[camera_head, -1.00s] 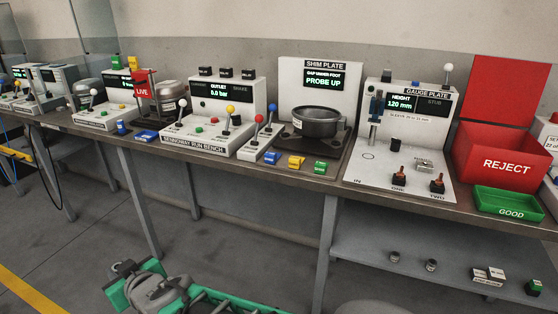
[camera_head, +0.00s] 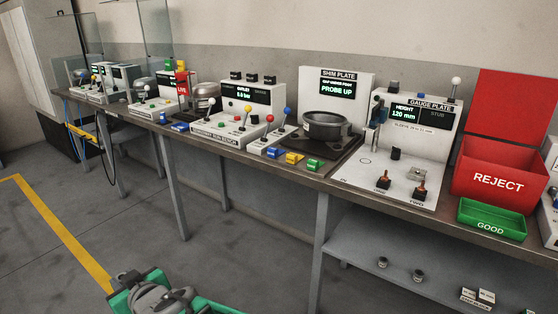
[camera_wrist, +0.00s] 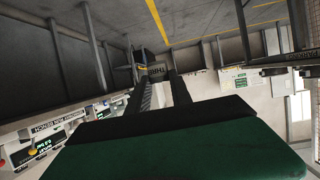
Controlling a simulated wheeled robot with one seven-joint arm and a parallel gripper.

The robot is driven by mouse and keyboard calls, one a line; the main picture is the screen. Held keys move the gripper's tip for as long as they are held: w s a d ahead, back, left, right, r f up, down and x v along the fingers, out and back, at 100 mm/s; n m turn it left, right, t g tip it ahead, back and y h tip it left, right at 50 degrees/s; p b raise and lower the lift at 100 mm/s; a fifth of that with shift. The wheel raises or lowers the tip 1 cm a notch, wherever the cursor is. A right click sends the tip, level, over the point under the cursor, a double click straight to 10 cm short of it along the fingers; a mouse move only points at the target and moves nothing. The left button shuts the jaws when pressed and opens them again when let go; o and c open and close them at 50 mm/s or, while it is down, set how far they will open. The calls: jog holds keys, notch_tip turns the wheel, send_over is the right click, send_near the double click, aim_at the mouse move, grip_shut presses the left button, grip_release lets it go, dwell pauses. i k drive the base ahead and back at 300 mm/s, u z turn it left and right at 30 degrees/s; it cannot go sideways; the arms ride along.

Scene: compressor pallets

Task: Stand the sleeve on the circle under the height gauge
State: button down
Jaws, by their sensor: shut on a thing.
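The height gauge (camera_head: 424,113) stands at the back of the white gauge plate (camera_head: 350,180) and its screen reads 120 mm. A small ring-shaped circle (camera_head: 365,161) is drawn on the plate below the gauge's probe (camera_head: 373,138) and looks bare. Two small grey cylinders, possibly sleeves, stand on the lower shelf: one on the left (camera_head: 383,262) and one on the right (camera_head: 418,276). The gripper is away from the gauge plate.
Two levers (camera_head: 402,188) stand at the plate's front, with a dark block (camera_head: 396,153) behind them. A red REJECT bin (camera_head: 498,180) and green GOOD tray (camera_head: 491,218) stand at right. The shim plate station (camera_head: 345,92) is at left. Open floor (camera_head: 230,265) lies before the bench.

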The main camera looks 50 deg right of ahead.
aim_at(365, 162)
jog(key=z, duration=0.75)
